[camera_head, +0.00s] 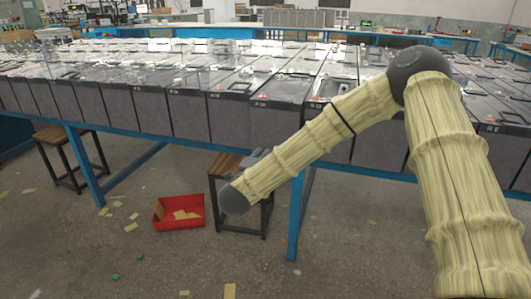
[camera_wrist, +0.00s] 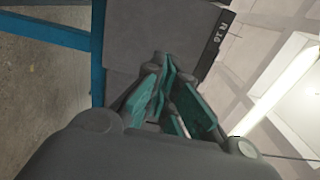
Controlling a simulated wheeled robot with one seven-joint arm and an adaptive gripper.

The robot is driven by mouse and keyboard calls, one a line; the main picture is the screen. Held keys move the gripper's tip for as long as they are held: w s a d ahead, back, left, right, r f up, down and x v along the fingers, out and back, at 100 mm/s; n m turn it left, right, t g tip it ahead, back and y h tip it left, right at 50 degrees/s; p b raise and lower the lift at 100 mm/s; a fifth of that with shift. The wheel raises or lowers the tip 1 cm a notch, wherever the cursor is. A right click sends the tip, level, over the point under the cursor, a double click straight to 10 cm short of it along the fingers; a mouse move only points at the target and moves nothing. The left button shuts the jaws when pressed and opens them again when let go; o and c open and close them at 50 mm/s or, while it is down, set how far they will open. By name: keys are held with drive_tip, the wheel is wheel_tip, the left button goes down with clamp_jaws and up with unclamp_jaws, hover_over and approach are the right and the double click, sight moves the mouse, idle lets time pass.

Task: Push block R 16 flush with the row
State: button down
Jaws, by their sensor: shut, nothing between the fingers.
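Block R 16 fills the upper middle of the wrist view (camera_wrist: 150,38). It is a grey battery case with a dark label strip along its top edge. In the head view a grey block (camera_head: 272,125) stands above my gripper, but its label is too small to read for sure. My gripper (camera_wrist: 168,65) is shut and empty, its teal-padded fingers pointing toward the block's front face. I cannot tell whether they touch it. In the head view my gripper (camera_head: 257,154) is small, low in front of the row and partly hidden by my arm.
The row of grey batteries (camera_head: 150,112) stands on a long blue-framed table (camera_head: 291,222). My arm hides part of the row at right. A wooden stool (camera_head: 240,222), a red bin (camera_head: 163,214) and another stool (camera_head: 52,133) stand on the floor. Scraps lie around.

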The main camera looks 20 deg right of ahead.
sight(275, 134)
drive_tip(key=x, duration=1.3)
drive_tip(key=shift+f, duration=0.15)
